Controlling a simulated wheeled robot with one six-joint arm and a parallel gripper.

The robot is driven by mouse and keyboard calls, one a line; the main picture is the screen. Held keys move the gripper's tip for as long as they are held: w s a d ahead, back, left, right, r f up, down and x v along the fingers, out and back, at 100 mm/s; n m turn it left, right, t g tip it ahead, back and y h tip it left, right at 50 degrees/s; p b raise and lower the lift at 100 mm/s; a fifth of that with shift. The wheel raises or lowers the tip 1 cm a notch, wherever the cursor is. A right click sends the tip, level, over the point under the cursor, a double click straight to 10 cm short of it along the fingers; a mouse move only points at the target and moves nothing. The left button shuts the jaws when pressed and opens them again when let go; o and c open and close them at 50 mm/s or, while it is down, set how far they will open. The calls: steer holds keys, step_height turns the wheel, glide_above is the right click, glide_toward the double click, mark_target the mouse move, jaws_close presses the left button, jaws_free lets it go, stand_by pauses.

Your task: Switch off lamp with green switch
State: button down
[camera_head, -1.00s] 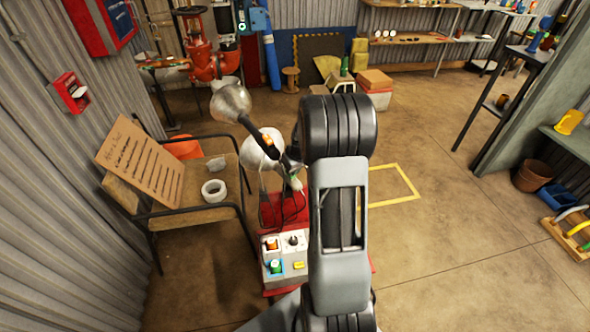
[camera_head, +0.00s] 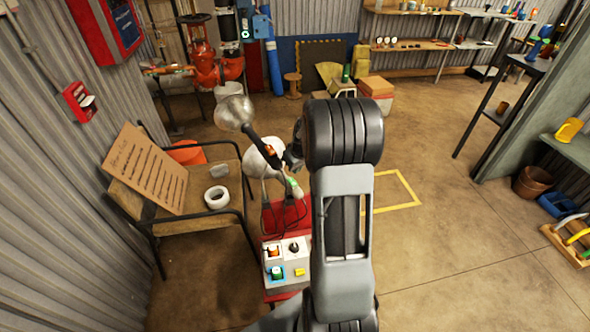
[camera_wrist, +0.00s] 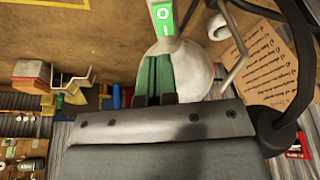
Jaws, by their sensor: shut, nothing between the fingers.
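A lamp with a pale round shade (camera_head: 258,158) stands on the red stand. Its dark neck carries an orange switch. The green switch (camera_head: 292,187) is on a pale handle right of and below that shade, partly beside my arm. In the wrist view the green switch (camera_wrist: 163,17), marked O and I, is at the top centre, with a pale shade (camera_wrist: 195,75) behind. My gripper (camera_wrist: 157,60) is shut and empty, its fingertips below the switch in the picture; I cannot tell whether they touch. In the head view my arm hides most of the gripper.
A second, greyer shade (camera_head: 235,112) is at the upper left. A control box (camera_head: 287,260) with several knobs sits on the red stand (camera_head: 285,215). A chair (camera_head: 200,220) at left holds a cardboard sign (camera_head: 146,167) and a tape roll (camera_head: 217,196).

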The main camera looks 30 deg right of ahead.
steer(key=s+r, duration=0.5)
steer(key=r, duration=0.2)
steer(key=shift+s+r, duration=0.15)
steer(key=shift+r, duration=0.1)
stand_by(0.4)
steer(key=s+a+r+p, duration=0.5)
steer(key=s+a+r, duration=0.2)
steer(key=a, duration=0.3)
steer(key=s+a+r+p, duration=0.6)
steer(key=a+r, duration=0.2)
steer(key=a, duration=0.2)
steer(key=shift+s+a+r, duration=0.15)
steer(key=shift+s+a, duration=0.15)
steer(key=shift+s, duration=0.05)
steer(key=shift+d, duration=0.1)
